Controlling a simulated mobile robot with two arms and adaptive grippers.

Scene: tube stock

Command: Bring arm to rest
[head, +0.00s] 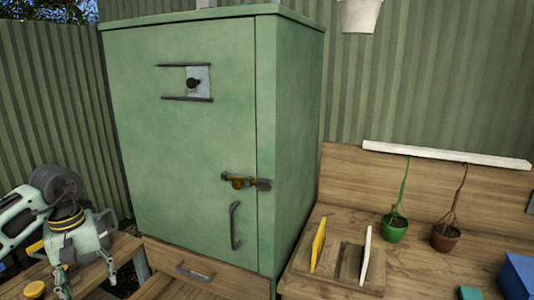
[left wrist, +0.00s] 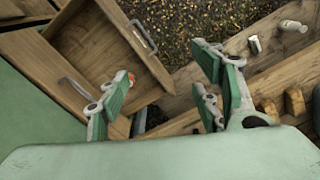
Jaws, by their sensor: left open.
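My left arm comes in from the left in the head view. Its gripper (head: 90,284) points down over a wooden bench beside the green cabinet. In the left wrist view the gripper's (left wrist: 165,92) green-padded fingers stand wide apart, with nothing held between them. A wooden drawer with a metal handle (left wrist: 145,37) lies beyond the left finger. A small orange-red thing shows at that finger's tip; I cannot tell what it is. My right arm and gripper are not in view.
The green cabinet (head: 180,130) has a latched door. Wooden blocks (left wrist: 295,101) and a small bottle (left wrist: 293,26) lie right of my gripper in the wrist view.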

